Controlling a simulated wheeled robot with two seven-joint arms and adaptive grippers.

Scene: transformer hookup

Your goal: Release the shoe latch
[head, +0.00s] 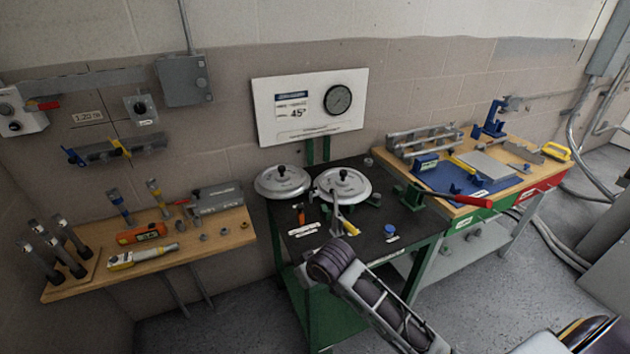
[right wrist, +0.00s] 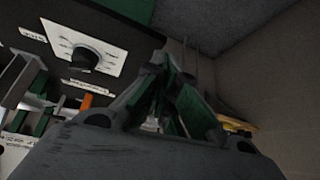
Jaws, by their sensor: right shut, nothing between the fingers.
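On the dark-topped green bench (head: 400,226) sit two round grey metal discs with black knobs, a left one (head: 281,183) and a right one (head: 346,187). In front of them are a small orange part (head: 301,217) and a yellow-and-pale lever (head: 343,215). I cannot tell which part is the shoe latch. My right arm reaches over the bench's front from below; its fingers are hard to make out in the head view. In the right wrist view my right gripper (right wrist: 168,85) is shut and empty. My left gripper is not in view.
A gauge board (head: 308,105) reading 45° stands behind the discs. A wooden tool shelf (head: 215,228) is left, and a wooden-topped bench (head: 500,150) is right. A red-gripped lever (head: 458,200) sticks out there. The right wrist view shows a white dial panel (right wrist: 60,35).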

